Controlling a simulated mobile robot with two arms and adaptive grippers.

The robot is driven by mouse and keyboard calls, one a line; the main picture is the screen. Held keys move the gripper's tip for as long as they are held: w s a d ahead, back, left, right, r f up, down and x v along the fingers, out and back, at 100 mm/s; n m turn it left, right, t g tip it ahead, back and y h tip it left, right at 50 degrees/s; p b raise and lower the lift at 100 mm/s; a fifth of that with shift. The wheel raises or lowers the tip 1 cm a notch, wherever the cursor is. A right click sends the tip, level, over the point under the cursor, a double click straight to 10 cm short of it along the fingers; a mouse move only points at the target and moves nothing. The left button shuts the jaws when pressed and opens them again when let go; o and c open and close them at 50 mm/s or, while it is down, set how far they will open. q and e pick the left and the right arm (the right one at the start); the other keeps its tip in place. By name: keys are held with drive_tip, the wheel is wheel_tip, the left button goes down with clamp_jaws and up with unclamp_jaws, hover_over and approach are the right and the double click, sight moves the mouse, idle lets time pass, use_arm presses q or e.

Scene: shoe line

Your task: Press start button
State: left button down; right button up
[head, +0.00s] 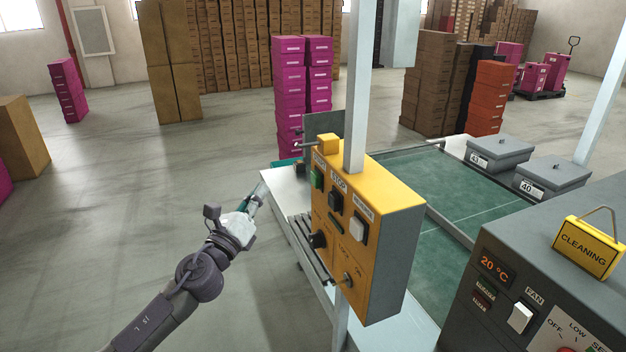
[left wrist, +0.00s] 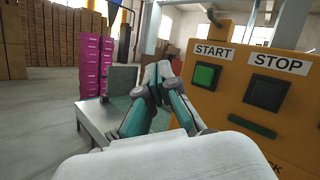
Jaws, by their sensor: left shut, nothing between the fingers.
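The yellow control box (head: 378,246) is fixed to a post. Its green start button (head: 317,179) is at the upper left of its front face, with a black stop button (head: 335,201) to the right. In the left wrist view, the green start button (left wrist: 206,76) under the START label and the black stop button (left wrist: 268,93) show clearly. My left gripper (head: 262,190) is shut and empty, to the left of the box. In the left wrist view its fingertips (left wrist: 158,72) are left of the start button, apparently apart from it. My right gripper is not in view.
A green conveyor (head: 445,184) runs behind the box, with two grey lidded boxes (head: 499,150) beside it. A grey machine with a CLEANING sign (head: 588,247) stands at the right. Stacked pink boxes (head: 289,88) stand beyond.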

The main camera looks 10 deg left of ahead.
sight(316, 180)
use_arm(q)
drive_tip(key=w+d, duration=0.5)
drive_tip(key=d, duration=0.2)
drive_tip(key=shift+d, duration=0.15)
drive_tip(key=shift+w+d, duration=0.15)
idle(1.4)
drive_tip(key=shift+w+d, duration=0.1)
drive_tip(key=shift+d, duration=0.05)
